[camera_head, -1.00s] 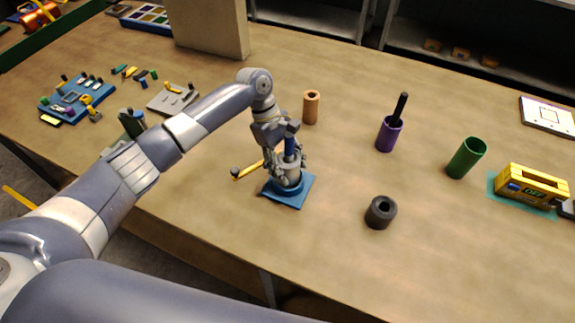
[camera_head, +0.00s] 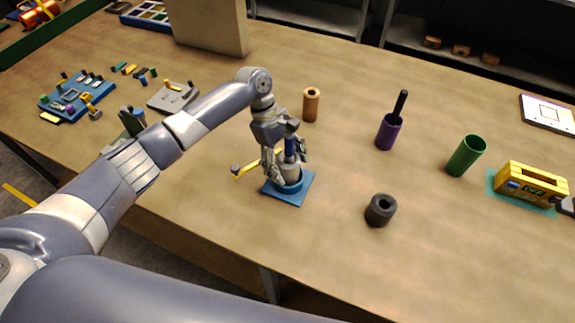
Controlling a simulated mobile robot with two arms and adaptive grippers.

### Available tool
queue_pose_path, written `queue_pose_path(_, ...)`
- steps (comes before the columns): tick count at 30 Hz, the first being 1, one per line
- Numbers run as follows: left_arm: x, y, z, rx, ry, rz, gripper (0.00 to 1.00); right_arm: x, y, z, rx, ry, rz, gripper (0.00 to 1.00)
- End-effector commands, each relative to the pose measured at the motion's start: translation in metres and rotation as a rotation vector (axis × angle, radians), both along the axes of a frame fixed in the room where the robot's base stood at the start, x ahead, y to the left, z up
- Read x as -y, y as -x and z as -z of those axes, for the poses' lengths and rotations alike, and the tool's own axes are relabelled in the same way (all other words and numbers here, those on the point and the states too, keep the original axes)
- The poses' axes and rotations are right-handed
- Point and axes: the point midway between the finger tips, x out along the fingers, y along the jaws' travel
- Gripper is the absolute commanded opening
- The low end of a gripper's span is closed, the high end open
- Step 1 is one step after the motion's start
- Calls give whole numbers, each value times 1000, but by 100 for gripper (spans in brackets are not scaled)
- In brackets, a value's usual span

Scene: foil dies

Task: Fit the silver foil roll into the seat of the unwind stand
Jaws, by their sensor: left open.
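The unwind stand (camera_head: 293,196) is a blue square base with a round blue seat and a blue upright post, in the middle of the head view. The silver foil roll (camera_head: 291,172) is upright around the post, with its lower end at the round seat. Whether it is fully down cannot be told. My left gripper (camera_head: 287,166) is open above and around the roll, with one finger on each side. Its fingers and wrist hide part of the roll and post. My right gripper is not in view.
A yellow-ended lever (camera_head: 245,169) lies left of the stand. A copper roll (camera_head: 311,105), a purple roll (camera_head: 387,133), a green tube (camera_head: 466,156) and a dark grey roll (camera_head: 380,210) stand apart. A yellow device (camera_head: 531,184) is at right. The front table is clear.

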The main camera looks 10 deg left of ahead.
Motion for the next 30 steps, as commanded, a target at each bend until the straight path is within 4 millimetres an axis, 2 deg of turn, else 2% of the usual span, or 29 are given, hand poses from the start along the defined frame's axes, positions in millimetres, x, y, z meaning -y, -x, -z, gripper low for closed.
queue_pose_path(12,-30,-18,-75,6,2,-2,69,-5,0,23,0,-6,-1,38)
queue_pose_path(15,-36,-21,-89,3,-1,-2,69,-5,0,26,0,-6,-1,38)
queue_pose_path(21,-41,-23,-102,1,-1,-2,69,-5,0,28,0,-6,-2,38)
queue_pose_path(30,-42,-23,-104,0,0,-2,69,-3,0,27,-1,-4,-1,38)
